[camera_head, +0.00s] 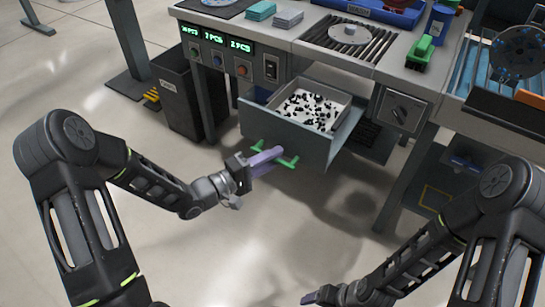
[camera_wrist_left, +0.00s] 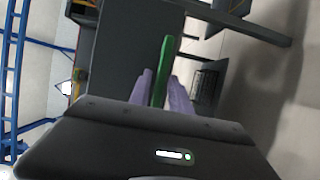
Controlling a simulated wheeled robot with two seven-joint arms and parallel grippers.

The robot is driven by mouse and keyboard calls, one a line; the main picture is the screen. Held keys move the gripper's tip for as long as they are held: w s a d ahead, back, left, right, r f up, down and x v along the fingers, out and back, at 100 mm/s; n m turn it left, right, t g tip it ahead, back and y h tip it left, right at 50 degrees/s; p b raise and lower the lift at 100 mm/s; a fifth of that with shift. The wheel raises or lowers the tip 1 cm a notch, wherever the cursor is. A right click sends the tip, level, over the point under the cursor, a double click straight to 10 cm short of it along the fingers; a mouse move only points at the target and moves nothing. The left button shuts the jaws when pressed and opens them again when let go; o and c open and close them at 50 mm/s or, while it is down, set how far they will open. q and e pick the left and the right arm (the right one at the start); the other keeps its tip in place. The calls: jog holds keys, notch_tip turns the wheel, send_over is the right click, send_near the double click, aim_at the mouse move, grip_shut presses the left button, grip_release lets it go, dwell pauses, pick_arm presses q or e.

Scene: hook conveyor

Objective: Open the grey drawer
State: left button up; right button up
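The grey drawer (camera_head: 307,144) stands pulled out from under the workbench in the head view. A tray with many small black parts (camera_head: 310,108) shows inside it. A green handle (camera_head: 288,161) is on the drawer's front. My left gripper (camera_head: 266,160) is at the handle, with its purple fingers on either side of the bar. In the left wrist view the green handle (camera_wrist_left: 163,70) sits between the two fingers (camera_wrist_left: 161,88), which look closed on it. My right gripper (camera_head: 318,296) is low at the bottom of the head view, away from the drawer; its opening is unclear.
The workbench (camera_head: 290,40) above carries a roller section with a round plate (camera_head: 349,34) and a green object (camera_head: 420,52). A dark bin (camera_head: 180,98) stands left of the drawer. The floor in front of the drawer is clear apart from my arms.

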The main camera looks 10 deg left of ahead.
pick_arm(q)
jog(key=shift+o, duration=0.7)
jog(key=p+v, duration=0.1)
jog(key=v, duration=0.6)
jog(key=shift+s+a, duration=0.25)
jog(key=shift+s, duration=0.05)
